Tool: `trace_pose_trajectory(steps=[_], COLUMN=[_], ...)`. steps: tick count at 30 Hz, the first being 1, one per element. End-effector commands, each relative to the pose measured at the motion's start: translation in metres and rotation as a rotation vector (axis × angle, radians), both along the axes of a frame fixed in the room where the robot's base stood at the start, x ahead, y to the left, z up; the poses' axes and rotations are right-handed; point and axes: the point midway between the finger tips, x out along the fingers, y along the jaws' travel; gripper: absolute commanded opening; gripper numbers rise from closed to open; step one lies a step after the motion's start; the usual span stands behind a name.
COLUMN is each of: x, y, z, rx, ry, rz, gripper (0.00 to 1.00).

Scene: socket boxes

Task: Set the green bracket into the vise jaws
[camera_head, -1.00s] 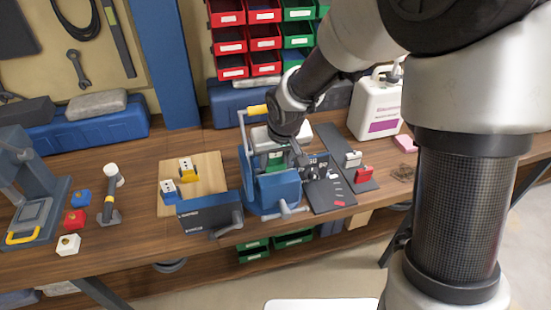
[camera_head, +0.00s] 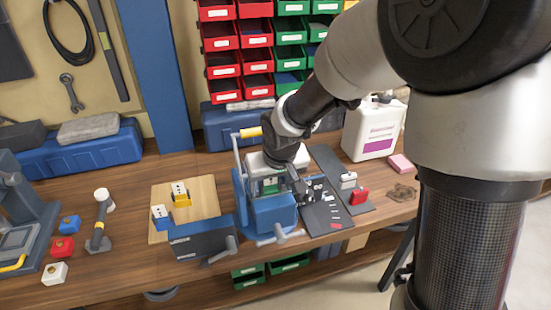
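A small green part (camera_head: 270,185), which looks like the green bracket, shows at the top of a blue fixture (camera_head: 268,212) with a yellow-gripped lever. My gripper (camera_head: 287,183) points down at this fixture, right at the green part. Its fingers are small and partly hidden, so I cannot tell whether they are closed on it. A dark blue, vise-like block (camera_head: 203,240) with a grey handle stands left of the fixture, at the bench's front edge. The blue fixture also has a grey handle at its front. I cannot make out the jaws clearly.
A wooden board (camera_head: 205,198) holds yellow and blue socket pieces. A dark panel (camera_head: 325,218) and a strip with white and red pieces lie to the right. A white jug (camera_head: 372,130) and red and green bins stand behind.

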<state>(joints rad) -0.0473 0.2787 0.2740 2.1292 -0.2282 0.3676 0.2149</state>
Motion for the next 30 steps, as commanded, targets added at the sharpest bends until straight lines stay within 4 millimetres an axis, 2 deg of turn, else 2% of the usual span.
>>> trace_pose_trajectory(steps=[1, 3, 15, 21, 30], x=[-0.003, -0.009, -0.043, -0.053, -0.057], y=[-0.001, -0.003, -0.011, -0.014, -0.015], z=[0.016, 0.034, 0.125, 0.15, 0.157], rx=[0.0, 0.002, 0.008, 0.009, 0.01], ry=[-0.008, -0.014, -0.035, -0.038, -0.038], rz=[-0.001, -0.002, 0.0, 0.001, 0.001], gripper=[0.65, 0.65, 0.65, 0.65, 0.65])
